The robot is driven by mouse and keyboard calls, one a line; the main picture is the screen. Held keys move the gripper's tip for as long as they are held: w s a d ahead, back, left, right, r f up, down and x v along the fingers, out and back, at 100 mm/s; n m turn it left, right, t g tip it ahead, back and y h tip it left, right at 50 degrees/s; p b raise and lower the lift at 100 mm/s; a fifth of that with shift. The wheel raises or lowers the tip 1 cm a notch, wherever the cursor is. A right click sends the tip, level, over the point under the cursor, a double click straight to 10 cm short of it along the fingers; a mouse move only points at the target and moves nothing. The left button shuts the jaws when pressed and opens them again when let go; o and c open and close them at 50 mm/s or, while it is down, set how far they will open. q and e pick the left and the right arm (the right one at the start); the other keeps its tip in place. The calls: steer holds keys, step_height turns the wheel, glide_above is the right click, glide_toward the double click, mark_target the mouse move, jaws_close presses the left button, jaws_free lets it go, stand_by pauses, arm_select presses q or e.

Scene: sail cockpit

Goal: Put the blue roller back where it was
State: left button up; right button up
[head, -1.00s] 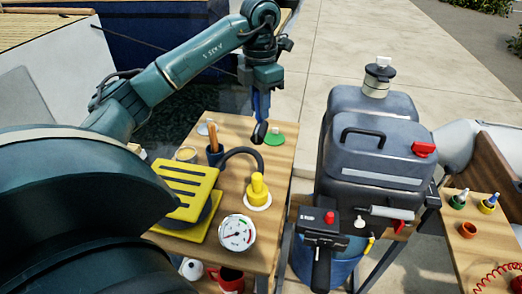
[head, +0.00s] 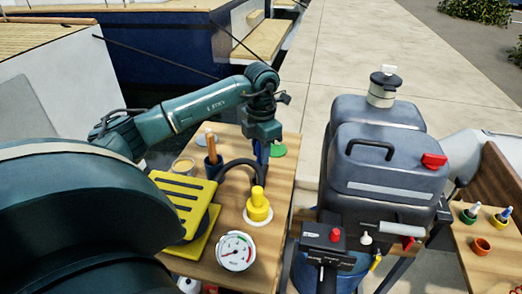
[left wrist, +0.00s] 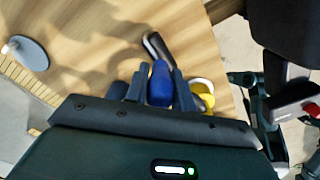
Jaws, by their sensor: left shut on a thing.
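The blue roller (left wrist: 160,84) is between the two fingers of my left gripper (left wrist: 154,88) in the left wrist view. My left gripper also shows in the head view (head: 262,150), shut on the roller and pointing down over the wooden table, behind the yellow pump-like piece. Only a little blue shows below the gripper there. The roller's lower end is hidden, so I cannot tell whether it touches the table. My right gripper is not in view.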

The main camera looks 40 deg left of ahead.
arm_select(q)
steer(key=shift+f, duration=0.1)
steer(key=shift+f, duration=0.15)
steer(key=o, duration=1)
step_height(320, 180, up, 12)
steer(key=shift+r, duration=0.2)
stand_by(0.4)
